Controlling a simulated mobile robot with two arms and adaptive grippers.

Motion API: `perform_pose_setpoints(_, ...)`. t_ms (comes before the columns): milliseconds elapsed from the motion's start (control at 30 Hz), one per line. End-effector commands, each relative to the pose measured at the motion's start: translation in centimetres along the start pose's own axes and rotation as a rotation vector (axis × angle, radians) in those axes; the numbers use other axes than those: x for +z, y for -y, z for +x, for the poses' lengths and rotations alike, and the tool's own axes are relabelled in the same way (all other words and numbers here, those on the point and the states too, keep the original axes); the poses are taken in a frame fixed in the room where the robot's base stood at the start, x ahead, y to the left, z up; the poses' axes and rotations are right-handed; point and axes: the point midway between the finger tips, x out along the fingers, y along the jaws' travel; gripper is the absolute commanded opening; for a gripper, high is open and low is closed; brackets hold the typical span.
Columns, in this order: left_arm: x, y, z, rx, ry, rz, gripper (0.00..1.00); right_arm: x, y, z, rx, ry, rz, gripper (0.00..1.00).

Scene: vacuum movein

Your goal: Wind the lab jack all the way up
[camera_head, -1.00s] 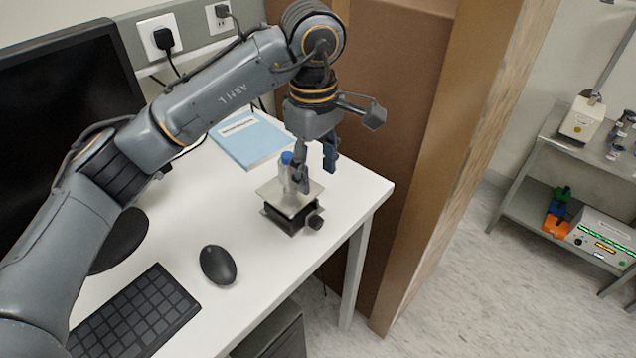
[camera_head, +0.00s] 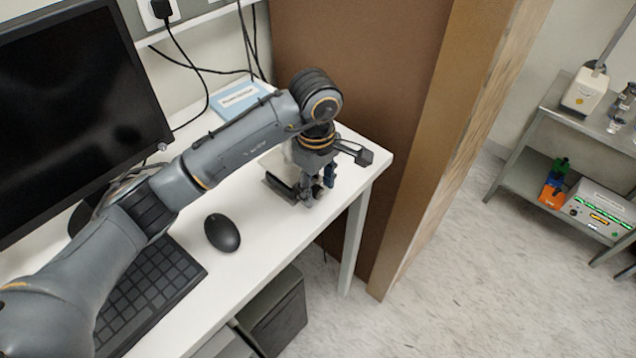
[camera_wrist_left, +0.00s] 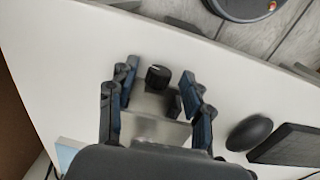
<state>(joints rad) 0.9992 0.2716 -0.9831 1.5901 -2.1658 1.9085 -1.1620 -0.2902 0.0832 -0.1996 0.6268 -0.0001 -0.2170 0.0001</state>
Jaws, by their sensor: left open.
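The lab jack (camera_head: 281,178) stands on the white desk near its right corner, partly hidden behind my left arm and gripper. In the left wrist view its metal top plate (camera_wrist_left: 160,131) and its black round knob (camera_wrist_left: 158,77) show. My left gripper (camera_head: 317,192) is low at the knob side of the jack. In the left wrist view the left gripper (camera_wrist_left: 160,72) is open, with one finger on each side of the knob and a gap to both. The blue-capped bottle seen earlier on the jack is hidden now. My right gripper is out of view.
A black mouse (camera_head: 222,233) and keyboard (camera_head: 150,296) lie on the desk, left of the jack. A monitor (camera_head: 75,110) stands further left. A light-blue book (camera_head: 238,98) lies behind the arm. A brown partition (camera_head: 365,110) rises beyond the desk's right end.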

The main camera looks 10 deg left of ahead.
Motion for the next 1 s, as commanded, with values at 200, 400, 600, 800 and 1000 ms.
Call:
perform_pose_setpoints(200,0.0,0.0,0.2,-0.001,0.0,0.0,0.5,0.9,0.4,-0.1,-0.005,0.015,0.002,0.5)
perform_pose_setpoints(400,0.0,0.0,0.2,0.0,0.0,0.0,0.26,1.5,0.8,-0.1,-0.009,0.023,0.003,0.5)
perform_pose_setpoints(600,0.0,0.0,0.2,-0.001,0.0,0.0,0.0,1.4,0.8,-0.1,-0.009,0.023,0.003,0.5)
perform_pose_setpoints(800,0.0,-0.3,0.4,-0.078,-0.003,0.0,0.0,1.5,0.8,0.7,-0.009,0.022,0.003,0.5)
perform_pose_setpoints(1000,0.0,-0.5,0.5,-0.208,-0.002,0.0,0.0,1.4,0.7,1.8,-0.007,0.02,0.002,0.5)
